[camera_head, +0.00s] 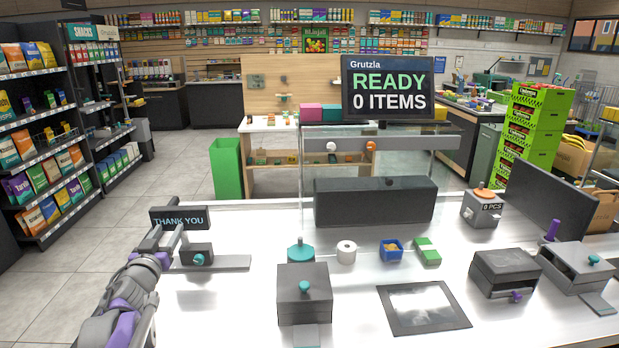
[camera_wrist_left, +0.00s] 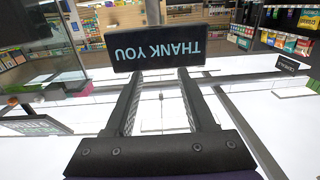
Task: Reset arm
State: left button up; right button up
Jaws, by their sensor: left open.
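My left gripper (camera_head: 164,240) reaches in from the left in the head view, above the left part of the white counter (camera_head: 235,320). It is open, and its two parallel fingers also show in the left wrist view (camera_wrist_left: 158,78) with nothing between them. A dark sign reading "THANK YOU" (camera_head: 179,218) shows just beyond the fingertips; it also shows upside down in the left wrist view (camera_wrist_left: 157,48). I cannot tell whether the fingers touch it. My right gripper is not in view.
A grey box with a teal knob (camera_head: 304,295), a white roll (camera_head: 346,252), a blue container (camera_head: 391,250) and a flat dark-framed panel (camera_head: 424,307) are on the counter. A screen (camera_head: 388,88) reads "READY 0 ITEMS". The counter's front left is clear.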

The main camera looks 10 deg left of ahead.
pick_arm(q)
jog(key=s+d+f+m+g+h+p, duration=0.1)
jog(key=s+d+f+g, duration=0.3)
jog(key=s+d, duration=0.5)
jog(key=s+d+f+m+g+h+p, duration=0.1)
jog(key=s+d+f+g+p, duration=0.3)
jog(key=s+d, duration=0.5)
jog(key=s+d+f+g+h+p, duration=0.2)
jog(key=s+d+f+g, duration=0.2)
jog(key=s, duration=1.1)
jog(key=d+f, duration=0.3)
jog(key=d, duration=0.3)
jog(key=shift+f+m, duration=0.35)
jog(key=shift+m, duration=0.05)
jog(key=shift+w+d, duration=0.1)
